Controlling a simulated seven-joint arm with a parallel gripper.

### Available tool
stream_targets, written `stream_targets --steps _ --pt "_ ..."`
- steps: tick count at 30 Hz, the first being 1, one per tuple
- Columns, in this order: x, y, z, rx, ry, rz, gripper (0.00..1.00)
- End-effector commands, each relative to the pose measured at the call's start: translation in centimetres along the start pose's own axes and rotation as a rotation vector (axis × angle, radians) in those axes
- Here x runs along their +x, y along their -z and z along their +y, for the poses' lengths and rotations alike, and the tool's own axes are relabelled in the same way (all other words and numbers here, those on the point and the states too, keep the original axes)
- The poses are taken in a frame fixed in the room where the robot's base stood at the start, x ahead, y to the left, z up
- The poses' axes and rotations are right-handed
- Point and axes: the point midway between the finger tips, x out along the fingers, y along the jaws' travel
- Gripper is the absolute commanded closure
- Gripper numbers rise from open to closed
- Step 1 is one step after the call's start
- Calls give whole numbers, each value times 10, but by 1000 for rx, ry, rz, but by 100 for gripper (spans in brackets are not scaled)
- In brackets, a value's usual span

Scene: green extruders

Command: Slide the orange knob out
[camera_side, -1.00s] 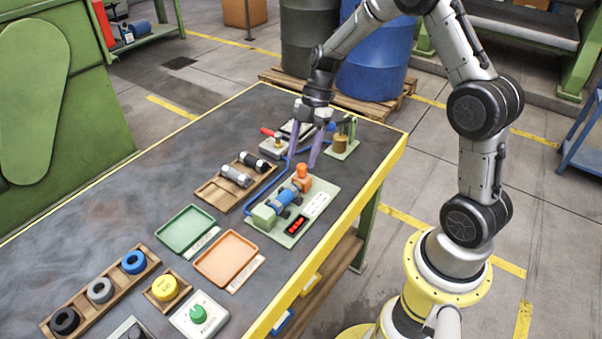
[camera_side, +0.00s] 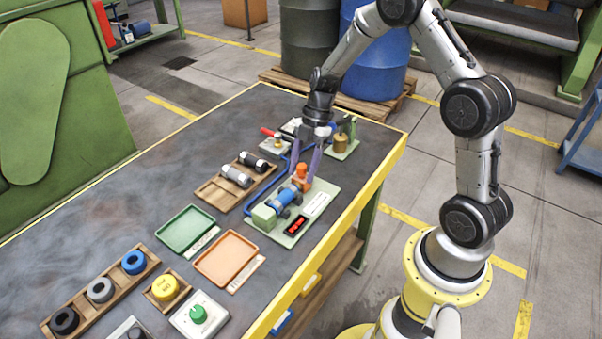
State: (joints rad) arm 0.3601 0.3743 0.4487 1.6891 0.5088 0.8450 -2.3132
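The orange knob (camera_side: 301,171) stands on an orange block at the far end of a pale green fixture plate (camera_side: 319,190). A blue cylinder (camera_side: 285,194) lies on the same plate, between the orange block and a green block (camera_side: 264,217). My gripper (camera_side: 304,168) points down at the knob, with one purple finger on its left and one on its right. The fingers are spread apart. Whether either finger touches the knob is too small to tell.
A wooden tray with grey and black cylinders (camera_side: 237,176) lies left of the fixture. A blue cable and a small red-handled device (camera_side: 273,146) are behind it. A brass weight (camera_side: 340,143) stands at the back right. Green (camera_side: 185,229) and orange trays (camera_side: 227,257) lie nearer the front.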

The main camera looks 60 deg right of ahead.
Motion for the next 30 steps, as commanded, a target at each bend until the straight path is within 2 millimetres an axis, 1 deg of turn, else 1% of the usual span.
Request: stream_targets --steps 1,2,16,30 --pt "0 0 0 0 0 0 74" --pt "0 0 0 0 0 0 76" --pt "-1 -2 0 0 -1 0 76" --pt "-12 -24 0 1 -2 -1 76"
